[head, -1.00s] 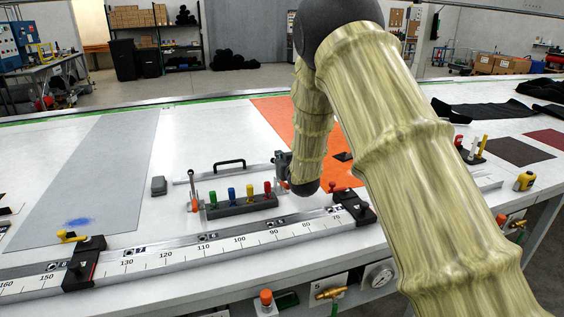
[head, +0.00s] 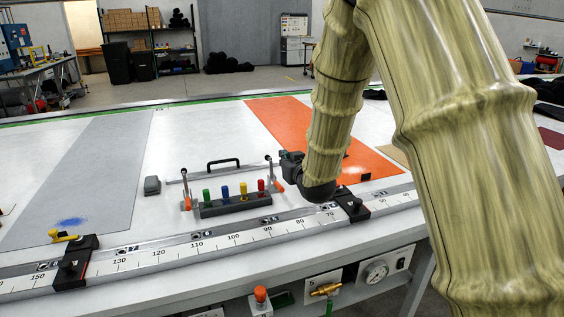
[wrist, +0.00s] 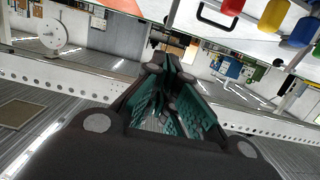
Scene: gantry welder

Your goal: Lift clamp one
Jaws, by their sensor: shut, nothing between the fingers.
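Two small lever clamps stand at the ends of a metal bar: a left clamp (head: 184,186) and a right clamp (head: 270,172), each with a thin upright lever and an orange part low down. I cannot tell which is clamp one. My gripper (head: 285,160) is just right of the right clamp in the head view, above the table; contact cannot be made out. In the wrist view my gripper (wrist: 165,85) is shut and empty, with teal pads together. Neither clamp is clear in that view.
A dark block with coloured knobs (head: 238,205) stands in front of the bar; its knobs also show in the wrist view (wrist: 272,15). A black handle (head: 223,163) is behind. The ruler rail (head: 200,243) runs along the front with black stops. Orange cloth (head: 280,118) lies behind my gripper.

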